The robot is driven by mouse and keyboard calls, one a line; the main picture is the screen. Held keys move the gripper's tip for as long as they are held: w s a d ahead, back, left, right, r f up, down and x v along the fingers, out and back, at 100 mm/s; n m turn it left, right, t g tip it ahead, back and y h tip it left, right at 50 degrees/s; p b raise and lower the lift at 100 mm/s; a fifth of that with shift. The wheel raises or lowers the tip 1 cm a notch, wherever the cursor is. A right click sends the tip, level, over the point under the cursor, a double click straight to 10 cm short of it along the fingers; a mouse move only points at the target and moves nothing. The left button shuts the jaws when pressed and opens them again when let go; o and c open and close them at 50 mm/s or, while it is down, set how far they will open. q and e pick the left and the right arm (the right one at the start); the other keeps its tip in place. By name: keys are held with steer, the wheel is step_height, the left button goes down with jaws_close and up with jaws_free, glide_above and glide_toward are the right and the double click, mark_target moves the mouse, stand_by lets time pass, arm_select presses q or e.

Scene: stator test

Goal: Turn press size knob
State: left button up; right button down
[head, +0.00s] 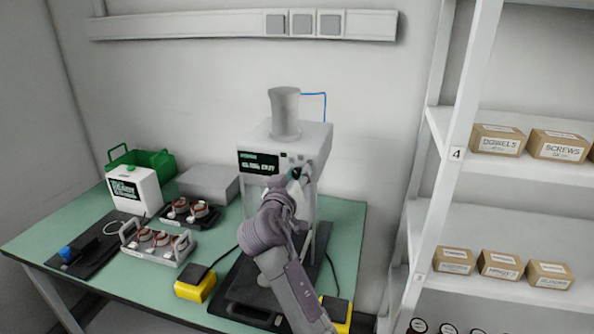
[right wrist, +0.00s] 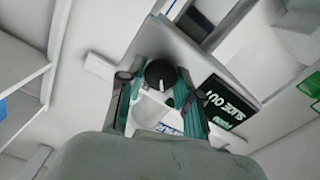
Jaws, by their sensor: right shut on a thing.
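The press (head: 318,138) is a white machine with a grey cylinder (head: 285,112) on top and a dark display (head: 258,163) on its front, standing on the green table. My right gripper (head: 298,177) is at the front panel, right of the display. In the right wrist view the black size knob (right wrist: 160,73) with a white mark sits between the two teal-lined fingers of the right gripper (right wrist: 160,88). The fingers are shut on the knob. In the head view the gripper hides the knob. My left gripper is not in view.
Yellow pedals (head: 195,286) stand at the table front. A tray of stators (head: 158,242), a white tester box (head: 134,190) and a green bin (head: 150,160) are at the left. Shelves with cardboard boxes (head: 498,139) stand at the right.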

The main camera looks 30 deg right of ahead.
steer(key=shift+n, duration=0.5)
steer(key=c, duration=0.8)
jaws_free()
steer(key=v, duration=0.7)
steer(key=shift+s+a, duration=0.1)
steer(key=shift+a, duration=0.1)
